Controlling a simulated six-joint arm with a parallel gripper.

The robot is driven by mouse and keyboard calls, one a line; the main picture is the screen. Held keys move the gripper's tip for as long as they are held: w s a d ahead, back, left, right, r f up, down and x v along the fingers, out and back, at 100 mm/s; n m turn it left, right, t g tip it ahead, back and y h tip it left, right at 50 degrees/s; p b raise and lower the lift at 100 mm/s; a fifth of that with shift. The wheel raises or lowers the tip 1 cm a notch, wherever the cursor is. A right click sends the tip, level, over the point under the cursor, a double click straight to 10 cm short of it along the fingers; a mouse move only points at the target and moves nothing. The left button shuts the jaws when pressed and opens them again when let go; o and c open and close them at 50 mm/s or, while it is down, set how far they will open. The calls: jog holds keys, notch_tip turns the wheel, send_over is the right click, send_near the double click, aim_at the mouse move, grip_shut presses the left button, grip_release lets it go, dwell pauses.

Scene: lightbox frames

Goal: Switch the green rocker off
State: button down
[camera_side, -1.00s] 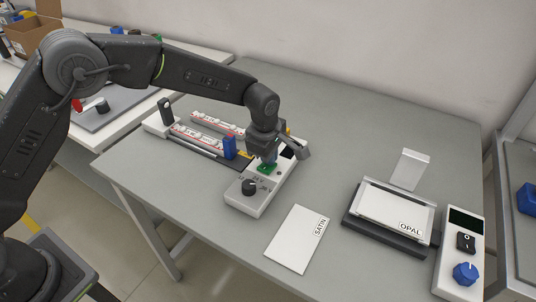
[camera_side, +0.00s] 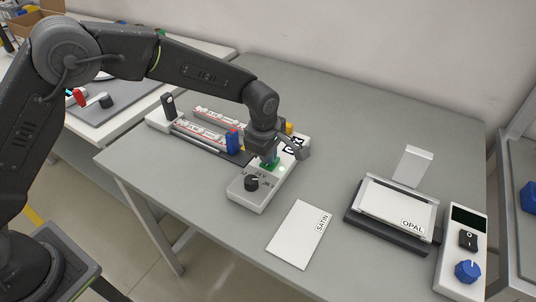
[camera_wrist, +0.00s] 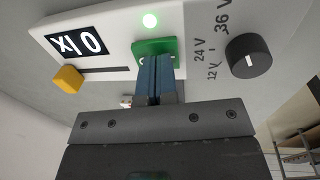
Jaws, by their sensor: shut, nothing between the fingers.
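The green rocker (camera_side: 272,164) sits on a light grey control box (camera_side: 246,199). In the wrist view the rocker (camera_wrist: 148,46) lies directly under my fingertips, which hide part of it. My gripper (camera_wrist: 155,60) is shut with blue-grey fingers, nothing between them, and points down at the rocker, touching it or very close. A round lamp (camera_wrist: 150,20) beside the rocker glows green. A dark display (camera_wrist: 79,44) on the box shows white characters.
The box also carries a black knob (camera_wrist: 249,55) marked 12, 24 and 36 V and a yellow slider (camera_wrist: 67,78). A blue-handled rail unit (camera_side: 232,141) stands close behind it. A SATIN card (camera_side: 300,234) and OPAL panel (camera_side: 394,209) lie to the right.

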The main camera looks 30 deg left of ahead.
notch_tip(320, 180, up, 13)
jog(key=s, duration=0.2)
jog(key=shift+r, duration=0.2)
jog(key=shift+w+a+r, duration=0.1)
jog(key=shift+w+r, duration=0.1)
jog(key=shift+w, duration=0.6)
jog(key=f, duration=0.4)
jog(key=w+f, duration=0.1)
jog(key=f, duration=0.4)
jog(key=w+f, duration=0.1)
jog(key=f, duration=0.4)
